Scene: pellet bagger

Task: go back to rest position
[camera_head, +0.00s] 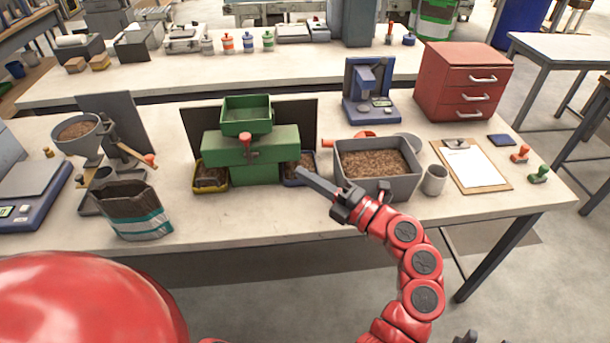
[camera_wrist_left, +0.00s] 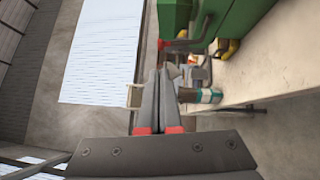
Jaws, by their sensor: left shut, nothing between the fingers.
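My left gripper (camera_head: 302,172) is shut and empty. It points left above the table, in front of the grey bin of brown pellets (camera_head: 345,178) and beside the blue tray (camera_head: 290,182) at the green machine (camera_head: 250,144). I cannot tell whether it touches the tray. In the left wrist view its two fingers (camera_wrist_left: 159,75) lie together with nothing between them. The green machine (camera_wrist_left: 240,30) and the printed bag (camera_wrist_left: 208,96) show beyond them. A small dark part at the bottom edge of the head view may be my right gripper (camera_head: 468,337); its fingers are not clear.
A grey mug (camera_head: 434,180) and a clipboard (camera_head: 482,172) stand right of the bin. A blue device (camera_head: 362,106) and red drawers (camera_head: 433,88) are behind. An open bag (camera_head: 155,225), a scale (camera_head: 55,205) and a yellow tray (camera_head: 197,185) are on the left. The front middle table strip is clear.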

